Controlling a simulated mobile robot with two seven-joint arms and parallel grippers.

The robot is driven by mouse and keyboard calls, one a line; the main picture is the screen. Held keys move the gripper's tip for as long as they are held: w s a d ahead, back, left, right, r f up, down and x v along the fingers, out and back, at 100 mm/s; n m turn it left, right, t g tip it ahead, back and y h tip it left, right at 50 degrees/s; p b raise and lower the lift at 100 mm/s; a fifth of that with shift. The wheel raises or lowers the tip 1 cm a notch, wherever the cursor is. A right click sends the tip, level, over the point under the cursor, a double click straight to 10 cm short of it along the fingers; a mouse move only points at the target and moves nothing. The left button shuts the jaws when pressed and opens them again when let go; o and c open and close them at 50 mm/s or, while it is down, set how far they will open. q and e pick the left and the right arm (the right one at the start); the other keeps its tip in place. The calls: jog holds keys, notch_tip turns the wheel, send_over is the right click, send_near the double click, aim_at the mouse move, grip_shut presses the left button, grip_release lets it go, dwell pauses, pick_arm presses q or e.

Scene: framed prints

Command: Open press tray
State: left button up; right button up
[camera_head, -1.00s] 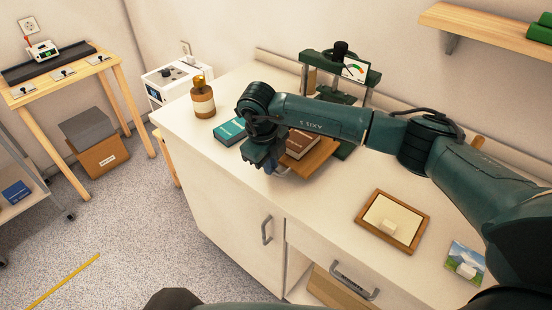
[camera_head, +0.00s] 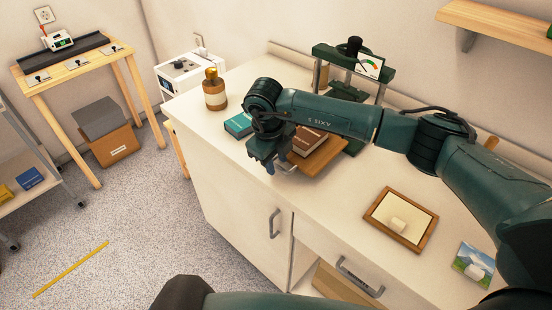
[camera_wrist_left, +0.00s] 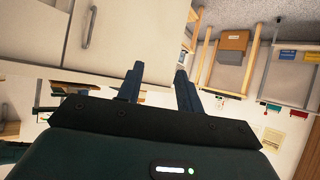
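The press (camera_head: 385,75) is a dark green frame with a black knob and a dial gauge, at the back of the white counter. Its wooden tray (camera_head: 326,158) sticks out at the front, with a brown book (camera_head: 309,141) on it. My right gripper (camera_head: 277,168) points down at the tray's front left edge, by a small metal handle. The wrist hides much of the fingers, so I cannot tell whether they grip it. My left gripper (camera_wrist_left: 158,82) is open and empty in the left wrist view, with white cabinet fronts beyond; the head view does not show its fingers.
A framed panel (camera_head: 400,218) with a small white block and a landscape print (camera_head: 472,262) lie on the counter's right. My right arm spans above the counter.

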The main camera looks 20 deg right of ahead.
jog(key=shift+r, duration=0.1)
notch_tip(320, 180, up, 13)
jog(key=s+a+b, duration=0.1)
jog(key=a, duration=0.1)
jog(key=shift+b, duration=0.35)
jog(key=shift+s, duration=0.1)
